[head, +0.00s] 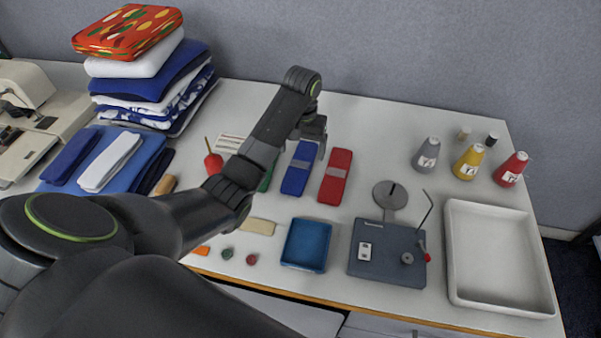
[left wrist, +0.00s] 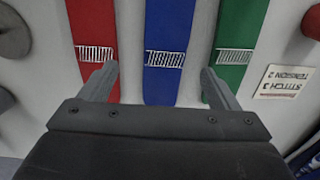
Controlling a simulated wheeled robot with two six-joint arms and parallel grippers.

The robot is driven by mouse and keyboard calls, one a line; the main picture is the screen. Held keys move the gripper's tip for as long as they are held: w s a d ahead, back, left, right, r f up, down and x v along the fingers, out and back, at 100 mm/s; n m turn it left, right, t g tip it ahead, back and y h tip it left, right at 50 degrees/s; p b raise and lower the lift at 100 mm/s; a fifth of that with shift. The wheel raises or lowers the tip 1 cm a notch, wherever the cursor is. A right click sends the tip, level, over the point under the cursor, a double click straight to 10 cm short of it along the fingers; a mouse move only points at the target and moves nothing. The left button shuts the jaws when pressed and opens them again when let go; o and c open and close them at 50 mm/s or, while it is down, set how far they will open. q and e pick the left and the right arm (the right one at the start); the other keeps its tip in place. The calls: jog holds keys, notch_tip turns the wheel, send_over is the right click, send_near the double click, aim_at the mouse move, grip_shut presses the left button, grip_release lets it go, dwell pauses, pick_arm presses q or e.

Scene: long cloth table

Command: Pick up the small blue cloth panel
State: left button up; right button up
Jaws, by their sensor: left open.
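The small blue cloth panel (head: 296,178) lies flat on the table between a red panel (head: 336,177) and a mostly hidden green panel (head: 266,179). A pale band crosses its middle. My left gripper (head: 310,143) is open and empty above the far end of the blue panel. In the left wrist view, the blue panel (left wrist: 168,30) runs between the two spread fingers, with the red panel (left wrist: 92,20) on the left and the green panel (left wrist: 238,30) on the right. Contact with the blue panel is not visible. My right gripper is not in view.
A blue tray (head: 305,245), a grey plate with small parts (head: 385,270) and a white tray (head: 456,250) line the near side. Thread cones (head: 467,162) stand at right. Folded cloth (head: 150,90) is stacked at far left. The table is clear behind the red panel.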

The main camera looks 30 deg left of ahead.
aim_at(299, 169)
pick_arm(q)
jog(key=f, duration=0.6)
jog(key=shift+s+a+f+p, duration=0.3)
jog(key=shift+p, duration=0.05)
jog(key=c, duration=1.1)
